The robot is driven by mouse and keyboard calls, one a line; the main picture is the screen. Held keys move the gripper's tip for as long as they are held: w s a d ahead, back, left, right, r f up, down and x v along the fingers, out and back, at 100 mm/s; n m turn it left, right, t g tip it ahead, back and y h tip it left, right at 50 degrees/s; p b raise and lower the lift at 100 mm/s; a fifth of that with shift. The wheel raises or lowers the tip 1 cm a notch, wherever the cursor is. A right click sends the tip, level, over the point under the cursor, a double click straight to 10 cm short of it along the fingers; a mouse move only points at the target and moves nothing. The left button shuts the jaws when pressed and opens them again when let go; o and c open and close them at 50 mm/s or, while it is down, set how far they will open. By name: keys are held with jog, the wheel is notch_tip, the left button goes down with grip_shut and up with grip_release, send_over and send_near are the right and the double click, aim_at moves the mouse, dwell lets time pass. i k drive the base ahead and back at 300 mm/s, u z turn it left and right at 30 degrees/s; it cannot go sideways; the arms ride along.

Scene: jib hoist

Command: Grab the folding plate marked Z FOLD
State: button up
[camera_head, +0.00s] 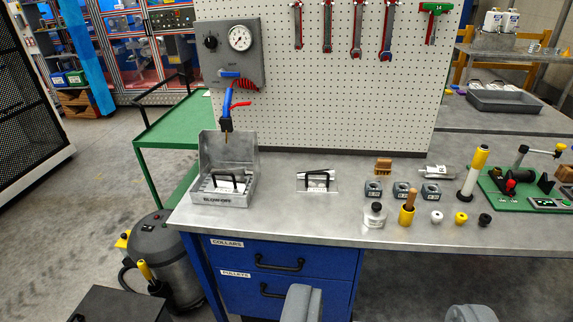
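Two plate-like pieces with black handles are in view. One plate (318,188) is pale and lies flat on the grey bench (290,215), left of the middle; a small pale label on it is too small to read. A second plate (225,187) sits inside an open grey metal box (224,200) at the bench's left end. I cannot tell which one is marked Z FOLD. My gripper (386,310) shows as two grey fingers at the bottom edge, wide apart, with nothing seen between them. It is in front of the bench, apart from both plates.
A green fixture (535,190) is at far right. An air hose nozzle (226,124) hangs above the box. Blue drawers (281,270) are below.

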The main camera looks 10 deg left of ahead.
aim_at(234, 181)
jog(key=z, duration=0.4)
jog(key=i, duration=1.3)
jog(key=u, duration=0.55)
jog(key=i, duration=0.7)
jog(key=u, duration=0.55)
jog(key=k, duration=0.85)
jog(key=u, duration=0.15)
jog(key=i, duration=0.85)
jog(key=z, duration=0.1)
